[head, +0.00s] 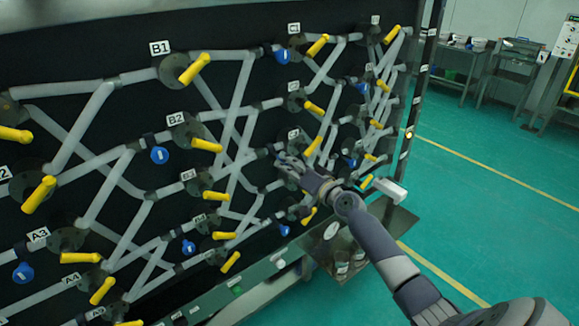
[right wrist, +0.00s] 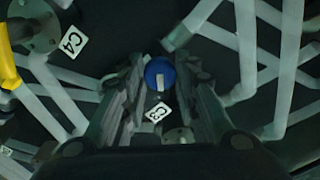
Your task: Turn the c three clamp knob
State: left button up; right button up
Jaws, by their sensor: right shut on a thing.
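The C3 clamp knob (right wrist: 159,73) is a round blue knob with a pale bar across its face, seen in the right wrist view just above a white label (right wrist: 158,111) that reads like C3. My right gripper (right wrist: 160,82) is shut on this knob, with a finger on each side of it. In the head view my right gripper (head: 284,164) is at the black panel, just below the C3 label (head: 294,134), and hides the knob. My left gripper is not in view.
The black panel (head: 140,215) carries grey pipes, several yellow handles such as the one by C3 (head: 313,146), and other blue knobs (head: 160,155). The C4 label (right wrist: 73,43) shows in the wrist view. Green floor (head: 480,210) lies open to the right.

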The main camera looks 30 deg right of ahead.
jog(key=m+p, duration=0.1)
jog(key=m, duration=1)
jog(key=shift+m, duration=0.6)
jog(key=o, duration=1.1)
jog(key=s+d, duration=0.1)
jog(key=s, duration=1.1)
